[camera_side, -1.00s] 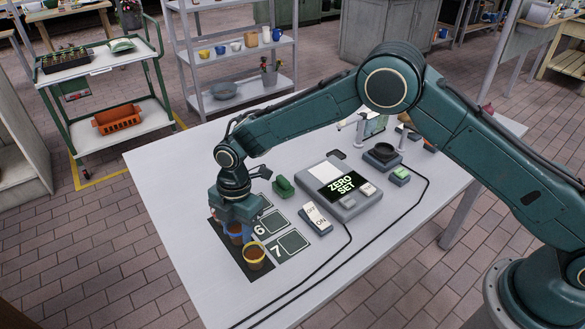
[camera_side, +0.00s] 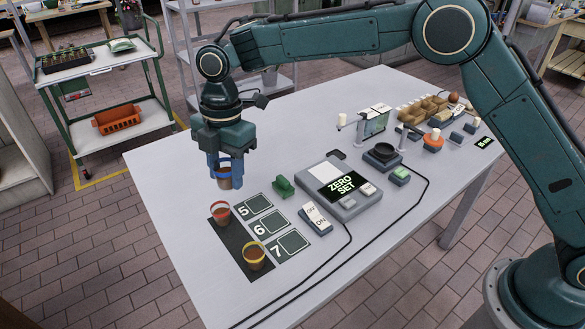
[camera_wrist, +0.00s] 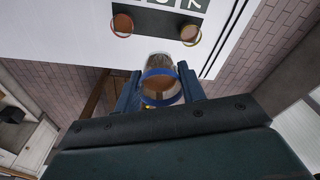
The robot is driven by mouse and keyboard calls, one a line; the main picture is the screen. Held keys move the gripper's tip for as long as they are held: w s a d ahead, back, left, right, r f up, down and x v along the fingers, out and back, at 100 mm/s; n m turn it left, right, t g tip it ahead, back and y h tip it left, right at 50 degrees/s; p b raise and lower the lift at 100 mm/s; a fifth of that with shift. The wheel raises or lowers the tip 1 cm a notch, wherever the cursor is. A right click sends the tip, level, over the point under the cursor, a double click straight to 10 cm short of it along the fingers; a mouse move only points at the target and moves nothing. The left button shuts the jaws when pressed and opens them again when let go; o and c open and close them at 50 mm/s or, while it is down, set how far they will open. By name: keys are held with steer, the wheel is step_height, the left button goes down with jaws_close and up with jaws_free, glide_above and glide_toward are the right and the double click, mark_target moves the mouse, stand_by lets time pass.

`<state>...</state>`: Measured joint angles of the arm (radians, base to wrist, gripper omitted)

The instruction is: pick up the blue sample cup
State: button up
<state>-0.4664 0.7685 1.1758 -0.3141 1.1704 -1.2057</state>
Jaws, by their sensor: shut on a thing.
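The blue sample cup (camera_side: 224,178) is between the fingers of my gripper (camera_side: 224,172), which is shut on it. The cup is held upright in the air above the table, with the fingers hiding much of it. In the wrist view the blue-rimmed cup (camera_wrist: 160,86) shows brown contents and sits between both fingers. A red sample cup (camera_side: 220,212) and a yellow sample cup (camera_side: 255,257) stand on the dark mat (camera_side: 238,240), with a bare stretch of mat between them.
Numbered squares 5, 6 and 7 (camera_side: 267,225) lie beside the mat. A green object (camera_side: 283,186), an OFF/ON switch (camera_side: 316,218), and a ZERO SET device (camera_side: 338,186) stand to the right, with cables. The table's left part (camera_side: 170,185) is clear.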

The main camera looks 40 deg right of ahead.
steer(key=shift+r, duration=1.1)
steer(key=w+d+f+m, duration=0.2)
steer(key=d, duration=0.5)
steer(key=w+d+f+m, duration=0.1)
steer(key=w+d+f, duration=0.15)
steer(key=d, duration=0.45)
steer(key=m, duration=0.4)
glide_above(324, 172)
step_height(324, 172, down, 5)
steer(key=shift+s+d+t, duration=0.1)
steer(key=shift+d+t, duration=0.15)
steer(key=shift+t, duration=0.15)
steer(key=shift+f, duration=0.3)
steer(key=shift+f, duration=3.25)
steer(key=shift+f, duration=0.2)
